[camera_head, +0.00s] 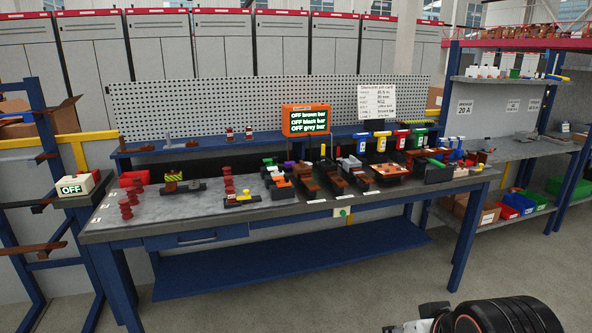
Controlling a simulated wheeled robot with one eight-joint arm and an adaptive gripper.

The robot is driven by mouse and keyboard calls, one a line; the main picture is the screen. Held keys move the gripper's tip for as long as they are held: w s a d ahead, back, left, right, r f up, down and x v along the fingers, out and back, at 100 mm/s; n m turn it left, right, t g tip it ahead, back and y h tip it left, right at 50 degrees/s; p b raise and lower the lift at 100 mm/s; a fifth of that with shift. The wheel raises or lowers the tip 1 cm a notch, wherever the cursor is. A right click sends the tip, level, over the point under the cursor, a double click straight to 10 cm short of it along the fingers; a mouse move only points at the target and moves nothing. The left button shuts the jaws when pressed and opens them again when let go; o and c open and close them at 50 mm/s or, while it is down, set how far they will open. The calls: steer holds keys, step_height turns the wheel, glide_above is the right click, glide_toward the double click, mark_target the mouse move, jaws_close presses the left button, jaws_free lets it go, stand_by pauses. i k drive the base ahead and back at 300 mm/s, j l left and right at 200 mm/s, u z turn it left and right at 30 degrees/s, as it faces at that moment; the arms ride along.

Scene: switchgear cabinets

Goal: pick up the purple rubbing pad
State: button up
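A small purple item (289,165) shows among the tools at the back middle of the workbench (190,205), below the orange display. It may be the purple rubbing pad, but it is too small and too partly hidden by nearby items to be sure. Part of my own arm, black and ribbed with a pale metal piece, shows at the bottom right, in front of the bench and well apart from it. No gripper fingers can be made out there.
An orange display (305,120) and a white card (377,102) stand at the back of the bench. Dark red insulators (126,208) stand at the left. Brown blocks and coloured tools crowd the middle and right. Shelves (500,80) rise at the right. The floor in front is clear.

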mark_target(287, 165)
steer(key=i+z, duration=0.1)
steer(key=i, duration=0.35)
steer(key=i+j, duration=0.15)
steer(key=i, duration=0.3)
steer(key=z, duration=0.05)
